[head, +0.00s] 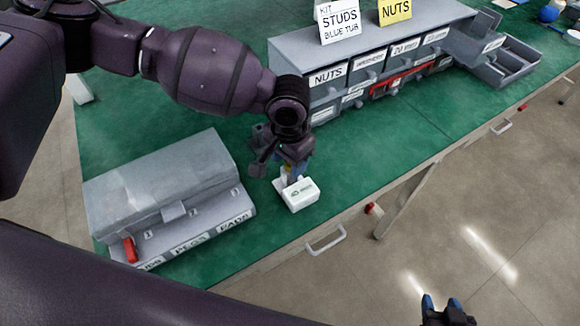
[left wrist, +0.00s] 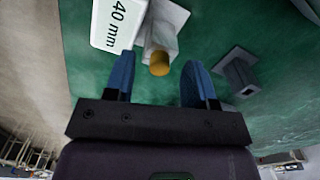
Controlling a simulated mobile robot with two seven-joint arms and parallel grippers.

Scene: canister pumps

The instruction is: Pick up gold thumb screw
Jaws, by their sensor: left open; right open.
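The gold thumb screw (left wrist: 159,64) shows in the left wrist view as a small gold cylinder at the end of a white part (left wrist: 163,35). It lies between my two blue fingertips, with visible gaps on both sides. My left gripper (left wrist: 157,82) is open and holds nothing. In the head view my left gripper (head: 292,168) is over the white labelled block (head: 299,195), and the screw is mostly hidden there. The block's label reads "40 mm" in the left wrist view (left wrist: 118,22). My right gripper (head: 446,305) is open and empty at the bottom right, away from the bench.
A grey lidded box (head: 160,180) with labelled compartments stands left on the green mat (head: 420,130). A grey drawer cabinet (head: 350,45) stands behind, with an open drawer (head: 505,60) at right.

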